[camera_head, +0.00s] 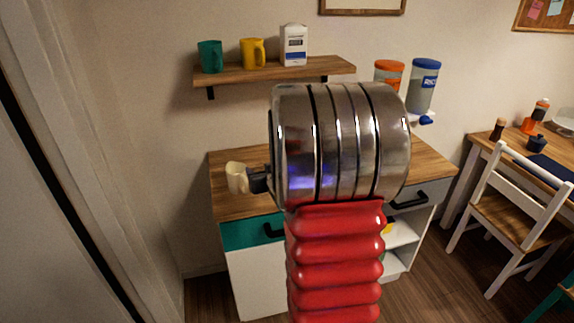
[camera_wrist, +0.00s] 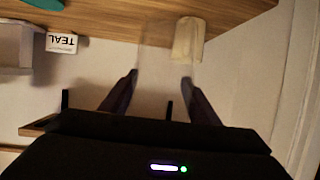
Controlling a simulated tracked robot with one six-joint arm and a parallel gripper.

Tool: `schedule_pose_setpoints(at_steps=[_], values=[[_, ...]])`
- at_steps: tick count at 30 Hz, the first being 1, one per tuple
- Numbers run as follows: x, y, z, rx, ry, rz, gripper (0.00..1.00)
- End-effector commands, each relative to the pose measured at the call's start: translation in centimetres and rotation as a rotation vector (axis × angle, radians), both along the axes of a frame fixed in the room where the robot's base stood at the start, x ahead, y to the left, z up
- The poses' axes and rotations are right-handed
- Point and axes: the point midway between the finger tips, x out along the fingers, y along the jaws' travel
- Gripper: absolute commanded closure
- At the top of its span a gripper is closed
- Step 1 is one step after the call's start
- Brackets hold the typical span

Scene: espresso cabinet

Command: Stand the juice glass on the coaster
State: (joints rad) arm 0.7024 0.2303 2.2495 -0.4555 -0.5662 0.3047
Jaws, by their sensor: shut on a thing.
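My gripper (camera_wrist: 158,78) is shut on a clear juice glass (camera_wrist: 152,62), whose see-through wall shows faintly between the two dark fingers in the wrist view. In the head view, my gripper (camera_head: 260,180) is a small dark shape over the cabinet top, largely hidden by my arm, and I cannot make out the glass. A cream mug (camera_head: 237,177) is close beside it in that view; it also shows in the wrist view (camera_wrist: 188,40), behind the glass. A teal shape (camera_wrist: 45,3) is cut off at the wrist view's top edge; I cannot tell whether it is the coaster.
The wooden cabinet top (camera_head: 228,205) has a bare front left part. A wall shelf (camera_head: 275,72) above holds a green mug (camera_head: 210,57), a yellow mug (camera_head: 252,53) and a white box (camera_head: 293,45). A "TEAL" label (camera_wrist: 62,42) shows upside down. A white chair (camera_head: 505,205) stands right.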

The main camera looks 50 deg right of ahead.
Motion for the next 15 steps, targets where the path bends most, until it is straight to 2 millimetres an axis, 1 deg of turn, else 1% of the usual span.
schedule_pose_setpoints(at_steps=[1, 5, 6, 11, 15], values=[[1.0, 1.9, -0.2, 0.002, -0.001, 0.021, 0.73], [2.7, 5.9, -0.8, 0.002, 0.002, 0.062, 0.73], [3.2, 7.2, -1.0, 0.003, 0.002, 0.075, 0.73], [4.9, 12.3, -1.6, 0.003, 0.005, 0.132, 0.73], [6.1, 17.0, -2.1, 0.001, 0.007, 0.186, 0.73]])
